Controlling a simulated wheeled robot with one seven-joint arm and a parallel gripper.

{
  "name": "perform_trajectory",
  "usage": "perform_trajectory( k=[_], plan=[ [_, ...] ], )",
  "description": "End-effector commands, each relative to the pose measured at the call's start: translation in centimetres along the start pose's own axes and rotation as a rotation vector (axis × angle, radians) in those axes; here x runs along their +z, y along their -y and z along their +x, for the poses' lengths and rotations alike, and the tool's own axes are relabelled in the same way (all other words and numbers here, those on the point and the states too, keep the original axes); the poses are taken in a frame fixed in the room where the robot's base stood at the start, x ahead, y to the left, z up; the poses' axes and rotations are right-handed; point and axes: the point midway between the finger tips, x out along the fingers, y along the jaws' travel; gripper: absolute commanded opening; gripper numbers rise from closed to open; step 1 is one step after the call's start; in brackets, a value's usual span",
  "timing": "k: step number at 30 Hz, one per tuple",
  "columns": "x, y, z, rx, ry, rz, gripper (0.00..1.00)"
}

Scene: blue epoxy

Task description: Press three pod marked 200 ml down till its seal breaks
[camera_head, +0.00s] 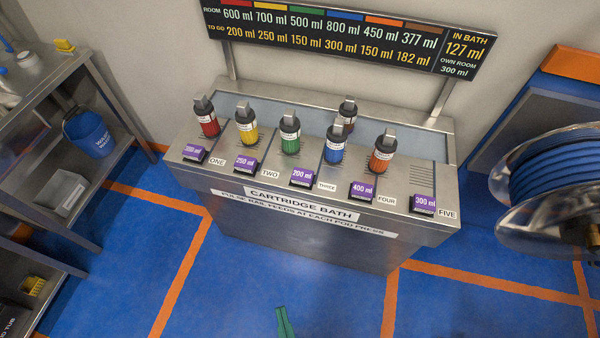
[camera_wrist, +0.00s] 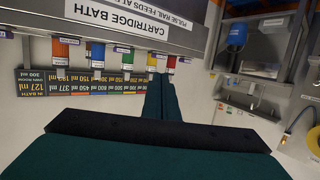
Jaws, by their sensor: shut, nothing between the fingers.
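The pod marked 200 ml (camera_head: 302,177) is a purple-topped block on the front ledge of the steel cartridge bath (camera_head: 290,222), beside the label THREE (camera_head: 326,185). It looks raised from the ledge, but its seal cannot be made out. My gripper (camera_head: 282,311) shows as green fingers at the bottom of the head view, over the floor in front of the bath and well apart from the pod. In the wrist view my gripper (camera_wrist: 161,76) has its fingers together, empty, with the bath upside down beyond.
Other purple pods stand along the ledge: TWO at 250 ml (camera_head: 245,163), FOUR at 400 ml (camera_head: 362,190), FIVE at 300 ml (camera_head: 424,203). Behind are several coloured cartridges, including a green cartridge (camera_head: 290,138). The display board (camera_head: 345,38) reads IN BATH 127 ml. Floor in front is clear.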

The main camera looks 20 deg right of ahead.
Motion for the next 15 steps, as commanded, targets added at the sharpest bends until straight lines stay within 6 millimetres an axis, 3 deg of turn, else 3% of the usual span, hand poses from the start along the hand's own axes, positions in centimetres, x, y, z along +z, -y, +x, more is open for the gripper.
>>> perform_trajectory(
  k=[8, 15],
  plan=[
    [0.3, -0.1, 0.8, 0.008, 0.007, 0.034, 0.0],
    [2.0, -0.9, 5.2, 0.05, 0.046, 0.249, 0.0]
  ],
)
